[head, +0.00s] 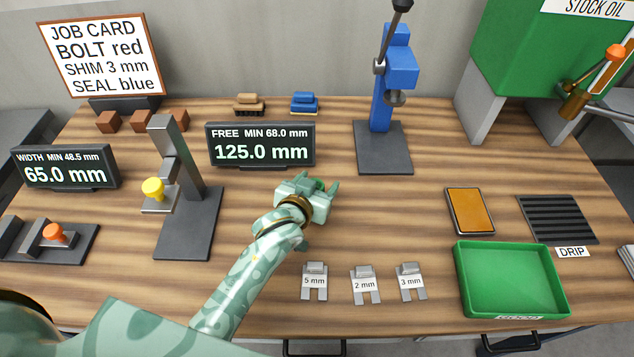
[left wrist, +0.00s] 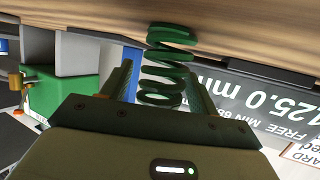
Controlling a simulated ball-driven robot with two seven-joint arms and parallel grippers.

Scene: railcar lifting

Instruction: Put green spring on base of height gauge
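The green spring (head: 314,184) stands on the table at the middle, mostly hidden by my left gripper in the head view. In the left wrist view the spring (left wrist: 165,65) shows as upright-looking dark green coils between the fingertips. My left gripper (head: 318,190) is open, with a finger on each side of the spring; a gap shows on at least one side. The height gauge (head: 175,150) stands left of my gripper: a grey column, a slider arm with a yellow knob (head: 153,188), and a dark flat base (head: 190,232), which is bare. My right gripper is not in view.
A display (head: 260,147) reading 125.0 mm stands behind my left gripper. A blue press (head: 384,100) stands back right. Three shims (head: 365,285) lie in front. A green tray (head: 512,280), an orange pad (head: 469,211) and a drip grille (head: 556,219) lie right.

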